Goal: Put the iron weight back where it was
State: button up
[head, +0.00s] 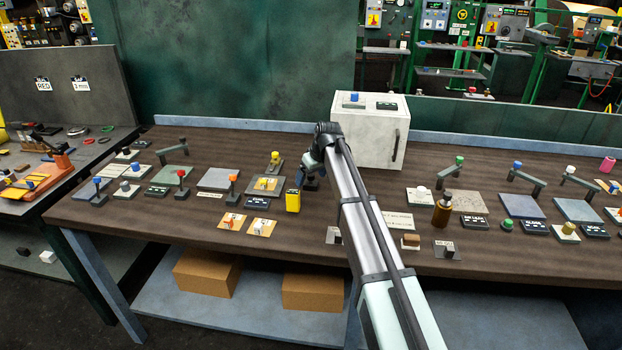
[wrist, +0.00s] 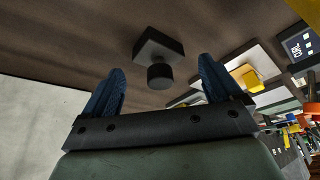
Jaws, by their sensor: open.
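A dark square block with a round knob, which looks like the iron weight (wrist: 158,48), shows in the wrist view on the brown bench top. It lies beyond my fingertips, roughly in line with the gap between them. My gripper (wrist: 161,74) is open, with nothing between its two blue fingers. In the head view my gripper (head: 303,178) is low over the middle of the bench, just in front of the white cabinet. A dark piece (head: 311,184) shows close beside it there, partly hidden by my arm. I cannot tell which place was the weight's earlier spot.
Grey plates, coloured knobs and dark labels line both sides of the bench (head: 150,222). A brown bottle (head: 442,210) stands right of my arm.

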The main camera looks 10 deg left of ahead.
jog(key=v, duration=1)
jog(key=shift+r, duration=0.35)
